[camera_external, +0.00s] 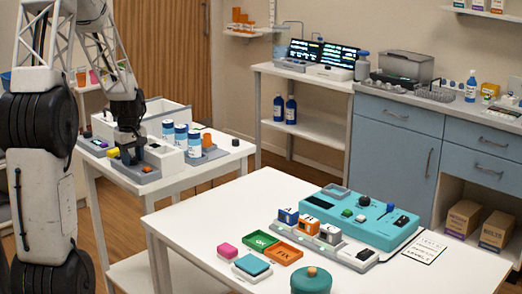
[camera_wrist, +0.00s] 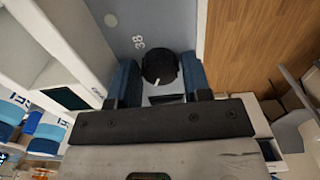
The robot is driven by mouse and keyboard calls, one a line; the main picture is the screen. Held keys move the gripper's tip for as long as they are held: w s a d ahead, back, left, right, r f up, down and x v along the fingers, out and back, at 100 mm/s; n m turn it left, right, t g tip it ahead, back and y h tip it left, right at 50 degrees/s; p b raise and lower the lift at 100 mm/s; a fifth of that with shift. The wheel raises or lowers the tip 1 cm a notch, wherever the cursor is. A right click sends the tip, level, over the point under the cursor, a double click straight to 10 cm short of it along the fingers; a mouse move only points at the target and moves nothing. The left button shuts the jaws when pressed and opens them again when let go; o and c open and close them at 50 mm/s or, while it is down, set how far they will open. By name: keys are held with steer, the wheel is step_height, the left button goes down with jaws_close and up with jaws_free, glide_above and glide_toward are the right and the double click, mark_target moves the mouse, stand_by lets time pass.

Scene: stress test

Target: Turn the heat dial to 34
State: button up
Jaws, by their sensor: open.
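The heat dial (camera_wrist: 160,68) is a round black knob with a white pointer mark, on a grey panel (camera_wrist: 150,20) with "38" printed beside it. In the wrist view my gripper (camera_wrist: 161,76) is open, with one blue finger on either side of the dial and the knob between them. I cannot tell whether either finger touches it. In the external view my gripper (camera_external: 132,152) points down over the grey base of a device (camera_external: 150,174) on the left table and hides the dial there. The pointer's exact reading is unclear.
Blue-and-white jars (camera_external: 180,137) and an orange cup (camera_external: 207,140) stand close to the right of my gripper. A white box (camera_external: 163,112) is behind it. The front table (camera_external: 190,225) holds a teal device (camera_external: 385,222), coloured trays and blocks.

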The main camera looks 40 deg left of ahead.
steer(key=c, duration=0.7)
steer(key=shift+o, duration=0.2)
steer(key=shift+m, duration=0.4)
steer(key=m, duration=1.1)
steer(key=shift+r, duration=0.1)
steer(key=o, duration=0.7)
steer(key=shift+c, duration=0.2)
